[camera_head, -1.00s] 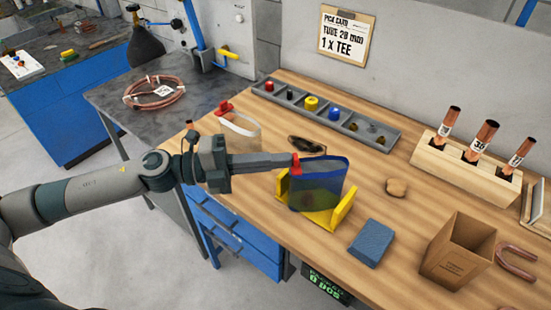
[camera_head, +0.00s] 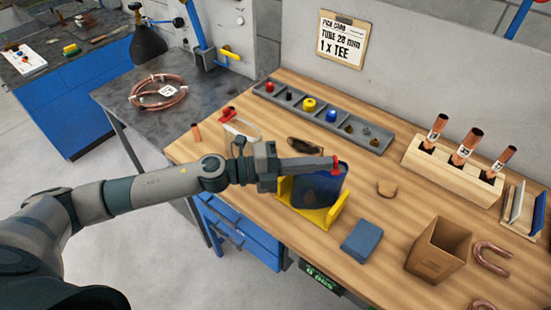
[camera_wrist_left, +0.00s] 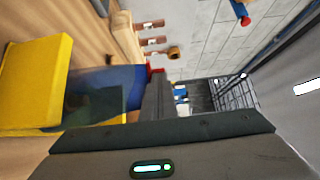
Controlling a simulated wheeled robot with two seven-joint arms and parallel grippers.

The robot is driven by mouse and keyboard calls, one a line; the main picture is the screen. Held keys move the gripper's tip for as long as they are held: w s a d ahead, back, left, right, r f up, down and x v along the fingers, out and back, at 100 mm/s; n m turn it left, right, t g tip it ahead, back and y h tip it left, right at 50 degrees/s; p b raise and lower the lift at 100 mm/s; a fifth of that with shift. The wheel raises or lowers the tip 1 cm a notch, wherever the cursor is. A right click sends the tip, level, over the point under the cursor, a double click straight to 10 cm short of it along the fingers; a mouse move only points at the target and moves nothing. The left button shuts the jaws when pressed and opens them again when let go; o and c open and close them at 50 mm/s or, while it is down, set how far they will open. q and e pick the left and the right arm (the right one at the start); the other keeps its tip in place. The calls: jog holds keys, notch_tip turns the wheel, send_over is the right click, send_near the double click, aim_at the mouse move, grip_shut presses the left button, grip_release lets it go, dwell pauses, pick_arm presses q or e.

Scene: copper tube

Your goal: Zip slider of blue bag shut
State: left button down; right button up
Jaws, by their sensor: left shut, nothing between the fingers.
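The blue bag (camera_head: 318,190) stands upright in a yellow holder (camera_head: 325,217) on the wooden bench. Its red slider (camera_head: 336,164) is at the right end of the bag's top edge. My left gripper (camera_head: 330,162) is shut and empty, reaching along the top edge with its tips at the slider. The left wrist view also shows the slider (camera_wrist_left: 155,71), the see-through blue bag (camera_wrist_left: 115,88) and the yellow holder (camera_wrist_left: 35,85); there the fingers (camera_wrist_left: 156,95) end beside the slider. My arm covers part of the bag's top edge. My right gripper is not in view.
A clear bag with a red slider (camera_head: 229,114) lies behind my arm, partly hidden. A blue block (camera_head: 362,241), an open brown box (camera_head: 440,249) and a round tan piece (camera_head: 387,188) are to the right. A grey parts tray (camera_head: 322,115) and a tube rack (camera_head: 455,170) stand behind.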

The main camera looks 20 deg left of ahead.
pick_arm(q)
jog(key=shift+f, duration=0.1)
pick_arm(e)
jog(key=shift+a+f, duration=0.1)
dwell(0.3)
